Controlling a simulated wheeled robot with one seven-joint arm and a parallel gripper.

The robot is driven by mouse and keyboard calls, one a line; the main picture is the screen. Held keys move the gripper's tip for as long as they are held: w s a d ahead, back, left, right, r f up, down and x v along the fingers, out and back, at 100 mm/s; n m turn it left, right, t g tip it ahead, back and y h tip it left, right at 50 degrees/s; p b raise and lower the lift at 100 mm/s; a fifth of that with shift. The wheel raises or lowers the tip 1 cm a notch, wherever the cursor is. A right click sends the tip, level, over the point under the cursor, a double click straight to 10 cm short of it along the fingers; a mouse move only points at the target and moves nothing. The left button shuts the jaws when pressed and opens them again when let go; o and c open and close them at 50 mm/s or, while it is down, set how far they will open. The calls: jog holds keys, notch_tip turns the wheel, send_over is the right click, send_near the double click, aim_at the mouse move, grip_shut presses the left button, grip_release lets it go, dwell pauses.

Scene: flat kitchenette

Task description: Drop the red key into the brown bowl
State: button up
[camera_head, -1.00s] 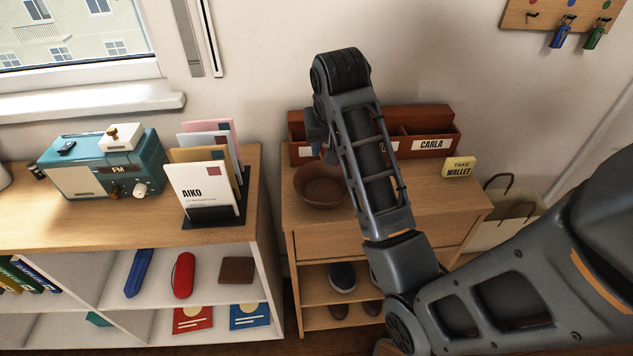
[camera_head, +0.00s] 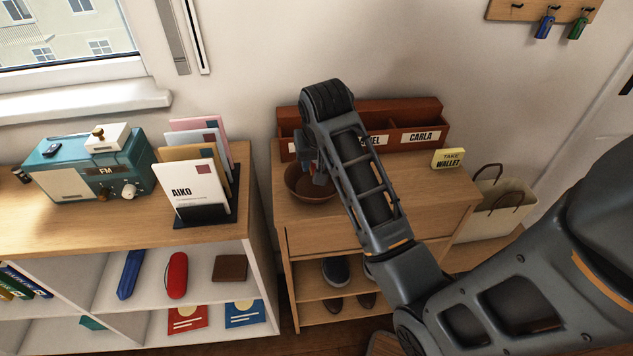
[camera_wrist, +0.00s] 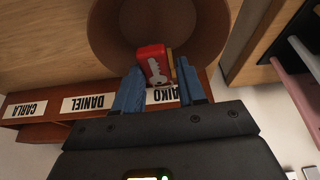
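The brown bowl (camera_head: 294,187) stands on the wooden cabinet top, left of my forearm. In the wrist view the bowl (camera_wrist: 105,30) fills the upper middle. My gripper (camera_head: 313,172) is over the bowl in the head view, partly hidden by my wrist. In the wrist view my gripper's blue fingers (camera_wrist: 160,72) are closed around the red key (camera_wrist: 152,62), which has a pale key mark on its tag and a brass-coloured part beside it. The key shows against the bowl's inside; its exact height above the bottom cannot be told.
A reddish-brown letter rack (camera_head: 432,110) with name labels stands behind the bowl. A yellow wallet sign (camera_head: 447,158) is at the right of the cabinet. A white shelf with a teal radio (camera_head: 90,172) and a letter holder (camera_head: 207,213) is at the left. Blue and green keys hang on the wall board (camera_head: 530,12).

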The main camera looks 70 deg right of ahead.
jog(key=o, duration=0.5)
jog(key=shift+o, duration=0.2)
jog(key=shift+r, duration=0.15)
jog(key=v, duration=0.7)
jog(key=shift+r, duration=0.25)
jog(key=shift+s+a, duration=0.1)
jog(key=shift+s, duration=0.1)
